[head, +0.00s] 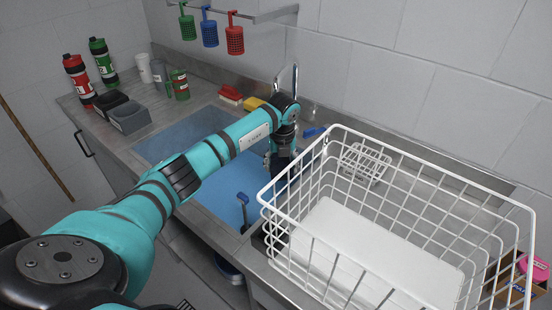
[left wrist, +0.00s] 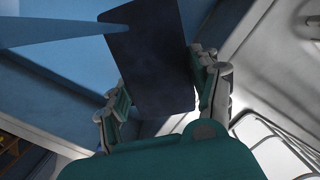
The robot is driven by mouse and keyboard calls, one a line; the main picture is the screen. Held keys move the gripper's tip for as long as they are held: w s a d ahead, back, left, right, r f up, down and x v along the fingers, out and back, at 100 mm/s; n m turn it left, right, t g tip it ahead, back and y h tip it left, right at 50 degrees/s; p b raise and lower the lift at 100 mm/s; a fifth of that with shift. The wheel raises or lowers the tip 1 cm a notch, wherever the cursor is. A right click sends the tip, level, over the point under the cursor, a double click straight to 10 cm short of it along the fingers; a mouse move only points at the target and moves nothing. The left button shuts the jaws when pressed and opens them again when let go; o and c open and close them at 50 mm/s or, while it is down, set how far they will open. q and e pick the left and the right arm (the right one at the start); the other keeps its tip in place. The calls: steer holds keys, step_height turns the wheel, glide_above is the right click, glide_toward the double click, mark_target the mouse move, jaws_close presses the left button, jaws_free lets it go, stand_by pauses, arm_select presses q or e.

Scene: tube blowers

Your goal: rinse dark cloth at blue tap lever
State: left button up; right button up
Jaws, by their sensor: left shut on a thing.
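The dark cloth (left wrist: 152,55) hangs as a navy sheet between the fingers of my left gripper (left wrist: 163,88) in the left wrist view. My left gripper (head: 277,160) is shut on it, over the sink beside the tap (head: 294,78) in the head view; the arm hides most of the cloth there. A blue tap lever (head: 315,132) lies at the back rim, right of the tap. In the left wrist view a blue band (left wrist: 50,30) reaches the cloth's upper left edge; I cannot tell whether it is running water. My right gripper is out of view.
The sink (head: 185,135) has a blue interior. A white wire basket (head: 400,160) stands close on its right. A blue-topped post (head: 243,198) stands at the front rim. A red brush (head: 230,94) and yellow sponge (head: 253,104) lie behind. Bottles and cups stand left.

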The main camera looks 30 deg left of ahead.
arm_select(q)
steer(key=s+d+p, duration=0.4)
steer(key=s, duration=0.1)
steer(key=shift+s+p, duration=0.3)
steer(key=shift+r, duration=0.15)
stand_by(1.2)
steer(key=s+d+r+p, duration=0.1)
steer(key=p, duration=0.1)
steer(key=s+d+r+p, duration=0.1)
steer(key=s+r+p, duration=0.1)
steer(key=shift+d+r+p, duration=0.1)
steer(key=shift+p, duration=0.25)
steer(key=shift+s+d+r+p, duration=0.3)
steer(key=shift+s+r+p, duration=0.05)
steer(key=shift+p, duration=0.15)
steer(key=shift+s+d, duration=0.1)
steer(key=shift+s, duration=0.05)
